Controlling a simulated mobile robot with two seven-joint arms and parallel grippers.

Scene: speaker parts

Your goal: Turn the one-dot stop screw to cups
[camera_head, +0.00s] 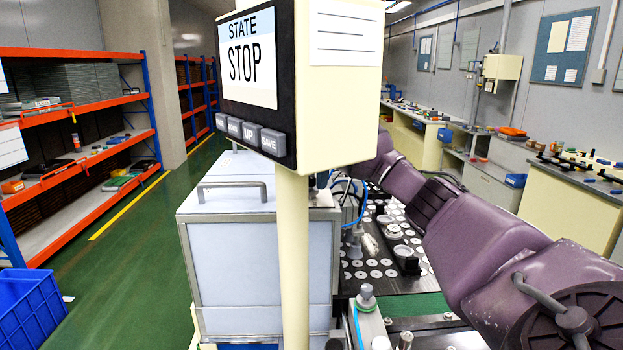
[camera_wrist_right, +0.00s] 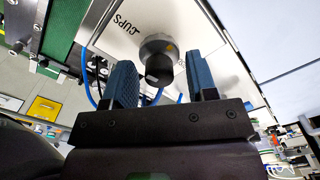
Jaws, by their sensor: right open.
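In the right wrist view a dark round knob (camera_wrist_right: 158,68) on a wider grey collar stands on a pale plate (camera_wrist_right: 205,20). The plate carries the printed word CUPS (camera_wrist_right: 127,25), which appears upside down. I cannot make out a dot count that identifies the knob as the one-dot stop screw. My right gripper (camera_wrist_right: 159,62) is open, with its two blue ribbed fingers apart and the knob showing between them. I cannot tell whether either finger touches it. In the head view my right arm reaches in from the right, and its gripper is hidden behind the screen box. My left gripper is not in view.
A screen box (camera_head: 250,60) reading STATE STOP stands on a cream post (camera_head: 293,260) in front. A grey cabinet (camera_head: 235,225) stands behind it. A dark plate with pale discs (camera_head: 385,272) lies beyond. A small knob (camera_head: 366,292) stands near the front. Blue tubes run nearby.

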